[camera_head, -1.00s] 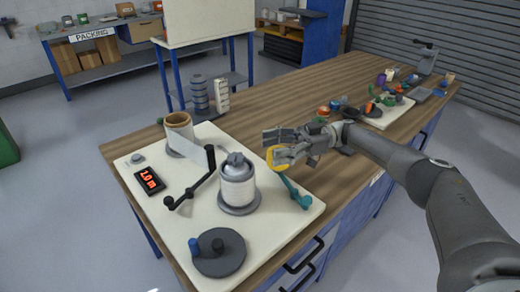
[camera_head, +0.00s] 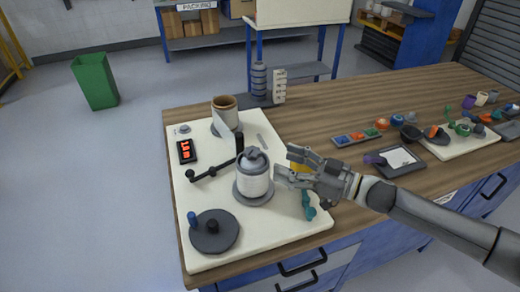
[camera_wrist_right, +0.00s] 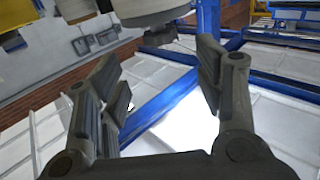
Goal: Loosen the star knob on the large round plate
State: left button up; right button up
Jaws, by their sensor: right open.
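A large dark grey round plate (camera_head: 216,236) lies at the front left of the cream board (camera_head: 285,222). A dark knob (camera_head: 212,226) stands at its middle and a blue peg (camera_head: 192,218) at its edge; a star shape is too small to make out. A white roll (camera_head: 253,184) with a grey lobed top (camera_head: 252,159) stands on a smaller round base behind it to the right. My right gripper (camera_head: 284,166) is open, just right of the roll, apart from the large plate. In the right wrist view its fingers (camera_wrist_right: 165,90) are spread with nothing between them. My left gripper is out of view.
A yellow part (camera_head: 299,168) is partly hidden behind my right gripper, near a teal lever (camera_head: 308,206). A black crank (camera_head: 215,170), a brown-rimmed roll (camera_head: 225,112) and a red display (camera_head: 186,151) share the board. Small parts and a tablet (camera_head: 400,160) lie right.

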aim_at(252, 151)
jog(key=p+x, duration=0.1)
jog(key=x, duration=0.8)
jog(key=shift+a, duration=0.2)
jog(key=shift+w+a, duration=0.3)
jog(key=shift+a, duration=0.05)
jog(key=c, duration=1)
jog(key=shift+n+g+p, duration=0.4)
jog(key=shift+g, duration=0.1)
jog(key=shift+c, duration=0.2)
jog(key=shift+n+g+y, duration=0.5)
jog(key=shift+g+y, duration=0.1)
jog(key=shift+g, duration=0.2)
jog(key=shift+n+g+y+b, duration=0.3)
jog(key=shift+n+g+b, duration=0.3)
jog(key=shift+g, duration=0.5)
